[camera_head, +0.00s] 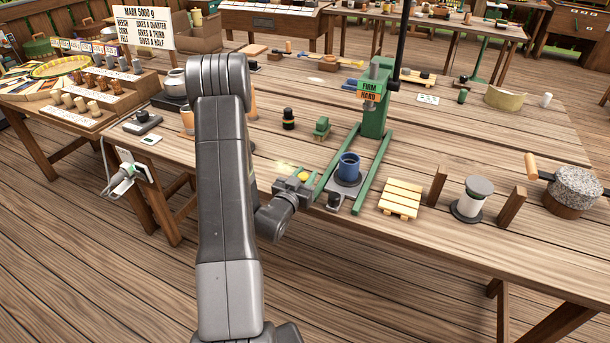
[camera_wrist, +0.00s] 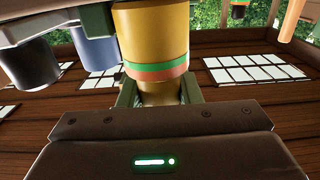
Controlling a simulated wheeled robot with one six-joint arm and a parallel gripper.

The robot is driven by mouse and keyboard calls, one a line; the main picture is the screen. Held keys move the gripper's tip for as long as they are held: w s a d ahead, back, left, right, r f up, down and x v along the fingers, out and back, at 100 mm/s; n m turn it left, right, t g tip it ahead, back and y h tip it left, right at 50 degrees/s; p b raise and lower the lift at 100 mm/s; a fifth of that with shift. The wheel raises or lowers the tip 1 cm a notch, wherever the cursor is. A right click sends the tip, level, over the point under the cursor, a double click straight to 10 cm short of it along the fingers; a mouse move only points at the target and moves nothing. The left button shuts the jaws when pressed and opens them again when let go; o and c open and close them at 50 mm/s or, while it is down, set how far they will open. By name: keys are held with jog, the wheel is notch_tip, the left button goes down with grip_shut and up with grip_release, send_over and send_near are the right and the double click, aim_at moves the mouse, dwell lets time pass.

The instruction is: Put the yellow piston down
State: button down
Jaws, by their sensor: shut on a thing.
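The yellow piston (camera_head: 303,176) shows as a small yellow top at my gripper (camera_head: 299,184) in the head view, just left of the green press (camera_head: 375,115). In the wrist view the yellow piston (camera_wrist: 150,35) is large, with a green and a red band around it. My gripper (camera_wrist: 158,95) is shut on its narrower lower part. The piston's top runs out of the wrist picture. Whether its lower end touches anything is hidden.
A blue cylinder (camera_head: 348,166) stands on the press base between green rails, close right of my gripper. A small dark cylinder (camera_head: 335,198) is near it. A slatted wooden pallet (camera_head: 401,198) lies further right.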

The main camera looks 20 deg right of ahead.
jog(key=shift+f, duration=0.15)
jog(key=c, duration=1)
grip_release()
jog(key=shift+c, duration=0.2)
